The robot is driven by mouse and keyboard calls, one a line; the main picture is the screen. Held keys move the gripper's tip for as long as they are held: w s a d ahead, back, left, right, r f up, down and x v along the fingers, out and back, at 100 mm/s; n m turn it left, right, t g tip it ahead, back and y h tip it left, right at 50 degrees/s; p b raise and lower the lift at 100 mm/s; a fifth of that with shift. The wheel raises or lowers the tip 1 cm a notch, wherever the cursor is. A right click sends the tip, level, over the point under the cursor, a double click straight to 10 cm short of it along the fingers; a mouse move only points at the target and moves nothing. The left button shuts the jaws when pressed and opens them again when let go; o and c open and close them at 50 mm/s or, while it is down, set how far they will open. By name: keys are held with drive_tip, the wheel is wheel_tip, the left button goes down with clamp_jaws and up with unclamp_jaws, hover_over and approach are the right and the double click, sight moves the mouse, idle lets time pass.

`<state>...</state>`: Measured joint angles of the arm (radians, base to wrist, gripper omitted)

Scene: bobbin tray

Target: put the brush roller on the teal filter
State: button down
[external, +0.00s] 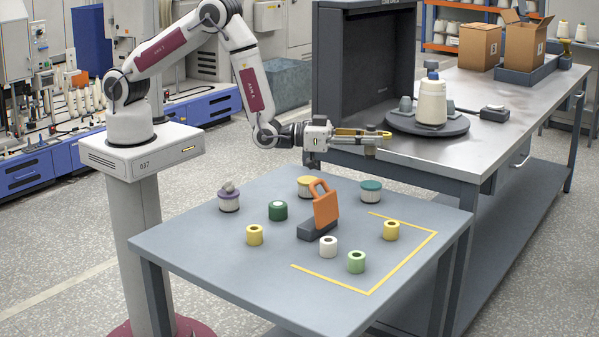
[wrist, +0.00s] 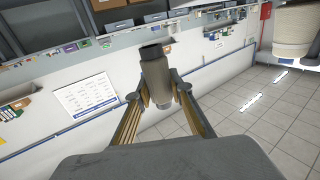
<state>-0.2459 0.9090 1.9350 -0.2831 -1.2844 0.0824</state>
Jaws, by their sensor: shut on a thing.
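My gripper (external: 376,137) reaches out level, above and beyond the far edge of the grey-blue table. In the wrist view its fingers (wrist: 157,90) are shut on a grey-brown cylinder with a dark end, which I take to be the brush roller (wrist: 155,72). In the external view the roller is small and partly hidden by the fingers. The teal filter (external: 371,196), a pale short cylinder with a teal top, stands upright near the table's far right corner. It is below my gripper and apart from it. Its top looks bare.
A purple-topped filter (external: 229,204) carries a grey lump. A yellow-topped filter (external: 305,190) stands behind an orange handled tool (external: 326,208) on a dark base. Several coloured spools, including a white one (external: 328,247), stand around. A metal bench (external: 497,130) with a cone on a turntable adjoins.

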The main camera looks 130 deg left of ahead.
drive_tip(key=shift+a+r+n+g+y, duration=0.35)
drive_tip(key=shift+a+n+g+y, duration=0.2)
drive_tip(key=shift+a+y, duration=0.2)
drive_tip(key=s+a+f+n+g+y, duration=0.1)
drive_tip(key=s+a+n+g+y, duration=0.3)
drive_tip(key=a, duration=0.3)
drive_tip(key=shift+f+g, duration=0.3)
drive_tip(key=shift+g, duration=0.05)
drive_tip(key=shift+f+y, duration=0.1)
drive_tip(key=shift+y, duration=0.15)
hover_over(372, 184)
drive_tip(key=shift+f, duration=3)
drive_tip(key=shift+f, duration=0.1)
drive_tip(key=shift+f, duration=1.8)
drive_tip(key=shift+f, duration=0.15)
